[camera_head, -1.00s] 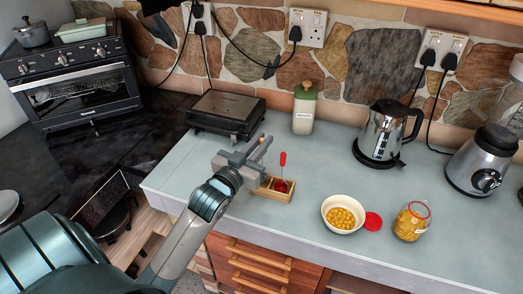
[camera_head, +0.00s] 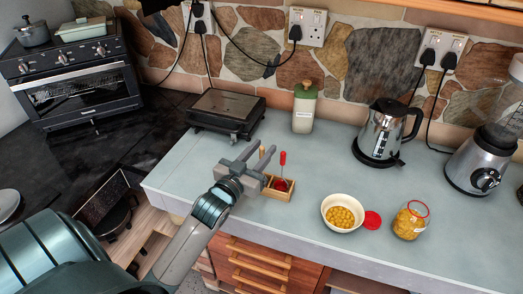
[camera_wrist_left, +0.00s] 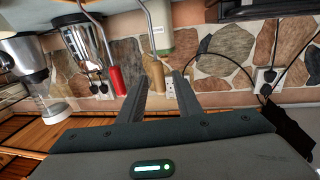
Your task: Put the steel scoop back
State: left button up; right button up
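A small wooden holder (camera_head: 283,195) stands near the front of the counter. A red-handled tool (camera_head: 283,158) stands upright in it, and a wooden-handled tool (camera_head: 263,150) shows at my left gripper (camera_head: 267,157). In the left wrist view, which is upside down, both tools have thin steel shafts: the red handle (camera_wrist_left: 115,80) is beside the fingers, and the wooden handle (camera_wrist_left: 157,76) is between or just beyond the tips of the open left gripper (camera_wrist_left: 162,85). I cannot tell which tool is the steel scoop; their lower ends are hidden. My right gripper is not in view.
A white bowl (camera_head: 325,205) of yellow pieces, a red lid (camera_head: 373,220) and a glass jar (camera_head: 409,225) stand right of the holder. A black grill (camera_head: 226,110), a green-lidded canister (camera_head: 304,115), a kettle (camera_head: 383,135) and a blender (camera_head: 482,160) stand behind.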

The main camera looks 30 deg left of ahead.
pick_arm(q)
jog(key=shift+r, duration=0.15)
jog(key=s+b, duration=0.3)
jog(key=s, duration=0.9)
jog(key=shift+d, duration=0.45)
